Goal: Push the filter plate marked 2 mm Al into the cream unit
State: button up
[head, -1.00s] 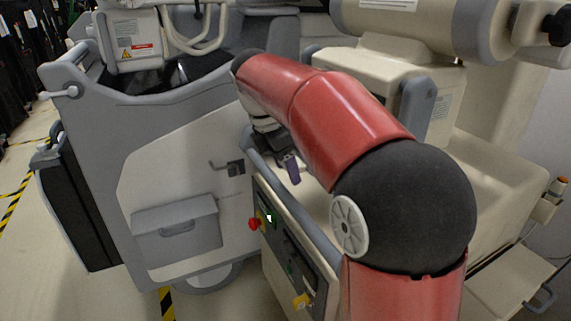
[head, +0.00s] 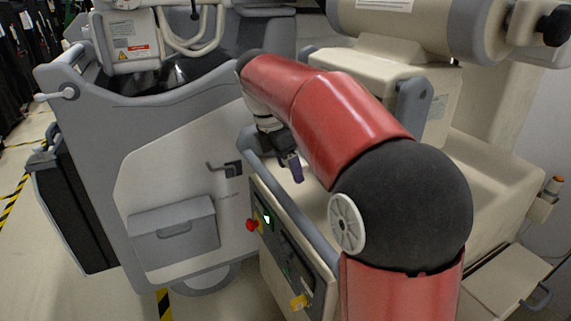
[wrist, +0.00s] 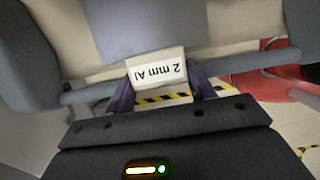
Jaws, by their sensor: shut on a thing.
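The filter plate (wrist: 155,58), a small cream block, carries a white label reading "2 mm Al", upside down in the wrist view. My gripper (wrist: 160,88) is shut on it, with a purple finger at each side. In the head view my gripper (head: 296,168) shows only as a purple fingertip beside the cream unit (head: 448,104); the plate is hidden there. A cream body with a grey-blue panel (wrist: 140,22) lies just beyond the plate in the wrist view. I cannot tell whether the plate touches it or sits in a slot.
A grey cart (head: 110,130) with a drawer stands at the left. A grey rail (head: 300,210) and a control panel with a red button (head: 251,224) lie below my gripper. A cream cylinder (head: 450,20) hangs at top right. Striped floor tape (wrist: 165,98) shows under the plate.

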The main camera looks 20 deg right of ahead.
jog(key=shift+w+d, duration=0.2)
jog(key=shift+d, duration=0.85)
jog(key=shift+w+d, duration=0.2)
jog(key=shift+d, duration=0.85)
jog(key=shift+w+d, duration=0.2)
jog(key=shift+d, duration=0.85)
jog(key=o, duration=1.4)
jog(key=shift+c, duration=0.2)
